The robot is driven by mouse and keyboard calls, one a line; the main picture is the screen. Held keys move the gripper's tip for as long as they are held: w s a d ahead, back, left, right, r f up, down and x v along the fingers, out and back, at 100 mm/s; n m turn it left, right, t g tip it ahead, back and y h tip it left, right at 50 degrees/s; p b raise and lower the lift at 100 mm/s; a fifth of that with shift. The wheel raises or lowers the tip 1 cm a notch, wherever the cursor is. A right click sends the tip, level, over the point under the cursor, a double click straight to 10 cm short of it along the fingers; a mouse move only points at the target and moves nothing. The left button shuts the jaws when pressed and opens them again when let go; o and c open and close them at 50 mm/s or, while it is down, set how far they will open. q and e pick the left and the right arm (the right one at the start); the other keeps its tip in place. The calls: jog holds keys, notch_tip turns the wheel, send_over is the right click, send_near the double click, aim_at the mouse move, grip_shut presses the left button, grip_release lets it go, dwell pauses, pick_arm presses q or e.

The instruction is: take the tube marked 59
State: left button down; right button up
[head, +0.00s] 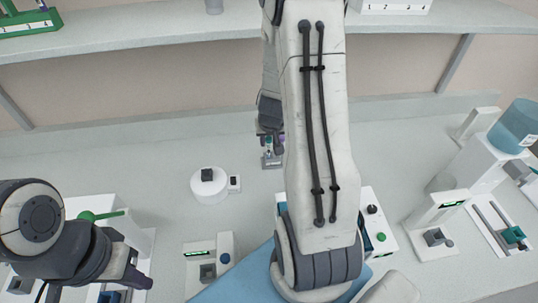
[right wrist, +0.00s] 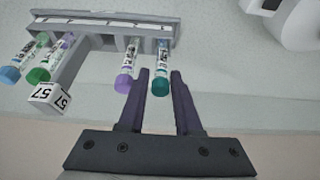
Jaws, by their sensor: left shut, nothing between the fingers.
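A grey rack (right wrist: 100,22) holds tubes in the right wrist view. One tube has a purple cap (right wrist: 124,82) and one has a teal cap (right wrist: 161,86). Two more, with a blue cap (right wrist: 9,75) and a green cap (right wrist: 38,75), lean out at the left. The tube labels are too small to read, so I cannot tell which is 59. My right gripper (right wrist: 159,76) is open, with the teal cap showing between its fingertips. The purple-capped tube is just left of the left finger. My left gripper (head: 142,281) is shut and empty at the lower left.
A white block marked 57 (right wrist: 48,99) is beside the rack. A round white device (head: 207,189) stands on the bench, with a display device (head: 212,248) in front. A blue container (head: 514,127) is at the right. A shelf (head: 140,37) runs behind. My right arm covers the middle.

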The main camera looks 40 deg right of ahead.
jog(key=b+x, duration=0.1)
jog(key=x, duration=0.2)
jog(key=shift+w+f, duration=0.1)
jog(key=shift+w, duration=0.05)
grip_shut()
notch_tip(320, 180, up, 10)
jog(key=p, duration=0.9)
jog(key=shift+p, duration=0.3)
